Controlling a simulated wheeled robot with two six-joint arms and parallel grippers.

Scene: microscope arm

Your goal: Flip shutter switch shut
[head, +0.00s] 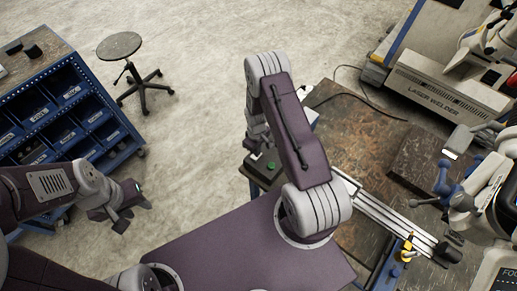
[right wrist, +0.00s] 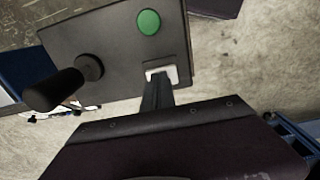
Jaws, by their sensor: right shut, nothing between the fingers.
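A dark control box (right wrist: 110,60) fills the upper part of the right wrist view. It carries a round green button (right wrist: 149,22), a black lever with a thick grip (right wrist: 58,90), and a small pale rectangular switch (right wrist: 168,71) at its near edge. My right gripper (right wrist: 158,84) is shut and empty. Its fingertips overlap the switch's front; I cannot tell whether they touch, and they hide the switch's position. In the head view the box's green button (head: 271,165) shows beside my right gripper (head: 253,146), partly behind my arm. My left gripper (head: 132,211) is open and empty, away over the floor.
The box sits at the left corner of a worn brown bench (head: 350,130). A metal rail (head: 385,215) and microscope parts (head: 480,185) are at right. A laser welder (head: 440,85) stands behind. A blue bin cabinet (head: 65,110) and a stool (head: 120,47) are at left.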

